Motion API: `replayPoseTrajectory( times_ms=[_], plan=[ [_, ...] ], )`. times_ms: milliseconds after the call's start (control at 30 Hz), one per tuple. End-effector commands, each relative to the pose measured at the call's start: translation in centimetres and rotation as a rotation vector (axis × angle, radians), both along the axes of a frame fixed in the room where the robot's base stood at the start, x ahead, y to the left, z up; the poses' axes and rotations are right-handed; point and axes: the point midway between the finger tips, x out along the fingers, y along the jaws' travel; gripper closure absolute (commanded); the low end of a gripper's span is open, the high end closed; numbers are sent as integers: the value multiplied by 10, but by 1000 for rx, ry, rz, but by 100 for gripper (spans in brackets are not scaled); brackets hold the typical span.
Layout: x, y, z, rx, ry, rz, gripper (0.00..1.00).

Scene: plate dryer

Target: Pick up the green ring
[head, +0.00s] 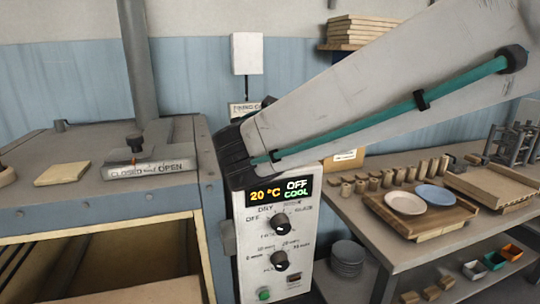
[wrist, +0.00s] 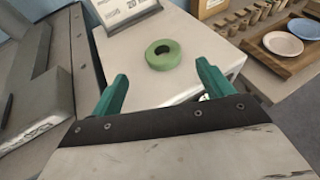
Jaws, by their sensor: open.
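The green ring (wrist: 163,55) lies flat on a pale top surface (wrist: 146,78) in the wrist view, ahead of my gripper and roughly centred between its fingers. My gripper (wrist: 162,82) is open, with two teal fingers apart and nothing between them. The ring appears beyond the fingertips and apart from them. In the head view my arm crosses the upper right, and its end covers the top of the control cabinet (head: 298,240). The ring and the fingers are hidden there.
A grey oven-like box (head: 100,210) with a damper lever is on the left. On the right, a table (head: 390,258) holds a wooden tray with a white plate (head: 405,203) and a blue plate (head: 434,194). Stacked dark plates (head: 347,257) sit below.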

Motion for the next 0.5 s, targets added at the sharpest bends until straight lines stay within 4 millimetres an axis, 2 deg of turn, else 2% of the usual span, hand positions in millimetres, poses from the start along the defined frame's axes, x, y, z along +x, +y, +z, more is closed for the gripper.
replayPoseTrajectory(
  times_ms=[267, 500],
  plan=[
    [26, -6, -9, 3, 2, -7, 21],
    [59, -11, -21, 2, 2, -8, 21]
  ],
)
